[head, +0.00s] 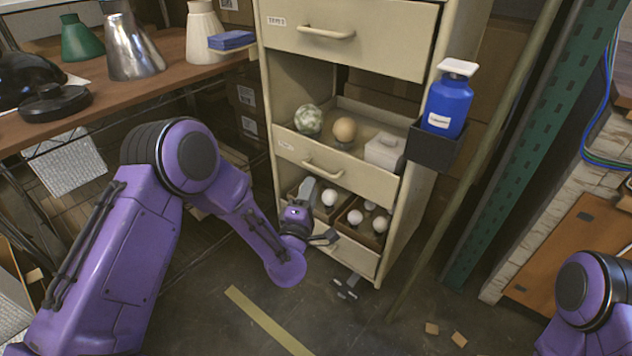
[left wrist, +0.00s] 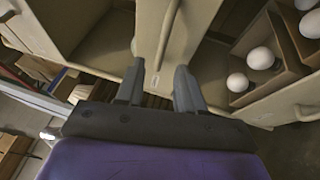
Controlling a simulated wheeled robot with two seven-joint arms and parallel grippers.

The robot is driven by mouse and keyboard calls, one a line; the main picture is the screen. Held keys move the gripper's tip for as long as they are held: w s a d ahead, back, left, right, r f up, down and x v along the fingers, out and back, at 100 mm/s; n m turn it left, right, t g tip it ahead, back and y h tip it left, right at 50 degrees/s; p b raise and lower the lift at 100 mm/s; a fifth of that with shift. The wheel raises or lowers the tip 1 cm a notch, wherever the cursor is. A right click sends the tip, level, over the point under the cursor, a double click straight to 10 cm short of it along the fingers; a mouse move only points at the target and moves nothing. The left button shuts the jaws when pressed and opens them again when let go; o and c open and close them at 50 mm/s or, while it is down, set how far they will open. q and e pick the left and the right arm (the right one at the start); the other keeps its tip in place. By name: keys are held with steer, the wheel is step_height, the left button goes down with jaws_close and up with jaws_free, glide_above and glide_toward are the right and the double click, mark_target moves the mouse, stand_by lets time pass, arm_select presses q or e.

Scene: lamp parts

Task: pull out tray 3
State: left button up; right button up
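The beige cabinet holds a top drawer (head: 345,35), a middle tray (head: 325,165) and a bottom tray (head: 345,250). Their labels are too small for me to read surely, so I cannot tell which is tray 3. The middle tray holds a marbled ball (head: 308,120), a tan ball (head: 344,130) and a white box (head: 385,151). The bottom tray holds several white bulbs (head: 329,197). My left gripper (head: 322,212) is open in front of the cabinet. In the left wrist view its fingers (left wrist: 160,88) point at a drawer handle (left wrist: 168,35), apart from it. My right gripper is out of view.
A blue bottle (head: 447,105) stands in a dark holder (head: 437,146) on the cabinet's right side. A wooden bench (head: 150,85) with lampshades is at left. A green post (head: 535,130) stands at right. Floor before the cabinet is mostly clear.

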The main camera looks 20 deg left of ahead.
arm_select(q)
steer(key=w+b, duration=0.1)
steer(key=w, duration=0.5)
steer(key=shift+w+a+r, duration=0.2)
steer(key=shift+w+r, duration=0.05)
steer(key=shift+r, duration=0.2)
jaws_close()
steer(key=shift+s, duration=0.15)
